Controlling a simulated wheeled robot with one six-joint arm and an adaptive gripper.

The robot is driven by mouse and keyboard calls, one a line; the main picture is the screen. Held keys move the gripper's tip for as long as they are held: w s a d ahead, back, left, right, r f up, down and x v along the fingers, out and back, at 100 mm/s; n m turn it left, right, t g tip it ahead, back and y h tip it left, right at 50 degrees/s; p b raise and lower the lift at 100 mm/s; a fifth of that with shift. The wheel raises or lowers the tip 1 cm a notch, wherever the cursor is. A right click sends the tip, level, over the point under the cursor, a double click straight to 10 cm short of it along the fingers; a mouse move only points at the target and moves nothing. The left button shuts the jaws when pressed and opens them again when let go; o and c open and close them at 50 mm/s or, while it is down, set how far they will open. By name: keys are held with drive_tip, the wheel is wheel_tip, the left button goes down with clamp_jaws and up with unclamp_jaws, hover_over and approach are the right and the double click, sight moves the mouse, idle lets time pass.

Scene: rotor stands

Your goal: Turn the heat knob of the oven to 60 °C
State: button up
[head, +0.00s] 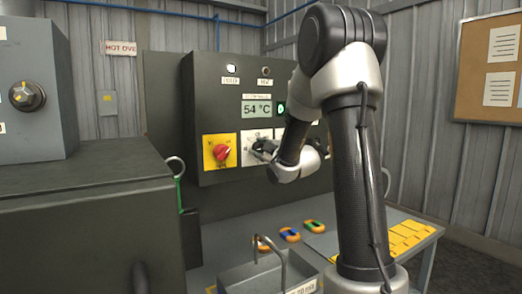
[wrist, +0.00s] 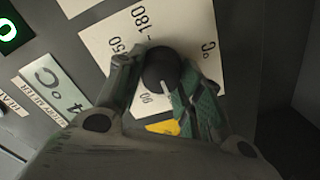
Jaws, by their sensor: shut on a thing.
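The oven's control panel (head: 215,110) carries a display (head: 256,108) reading 54 °C. Below it is a white dial plate (head: 248,158), partly covered by my gripper (head: 264,150). In the wrist view the black heat knob (wrist: 162,68) sits on the dial plate (wrist: 98,38), with "180" and "50" legible on its scale. The knob's white pointer mark points down toward the gap between my fingers, near a partly hidden number. My gripper (wrist: 162,88) is shut on the knob, one finger on each side. In the head view the knob is hidden behind the gripper.
A red knob on a yellow plate (head: 220,152) is just left of the dial. A green-lit indicator (head: 281,108) is beside the display. Below, a bench holds a grey tray (head: 240,277), several orange-rimmed pieces (head: 290,235) and yellow cards (head: 405,238). A grey cabinet (head: 80,220) stands at left.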

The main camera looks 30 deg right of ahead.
drive_tip(key=o, duration=1)
drive_tip(key=shift+o, duration=0.2)
drive_tip(key=s, duration=0.7)
drive_tip(key=shift+s, duration=0.3)
drive_tip(key=shift+d, duration=0.1)
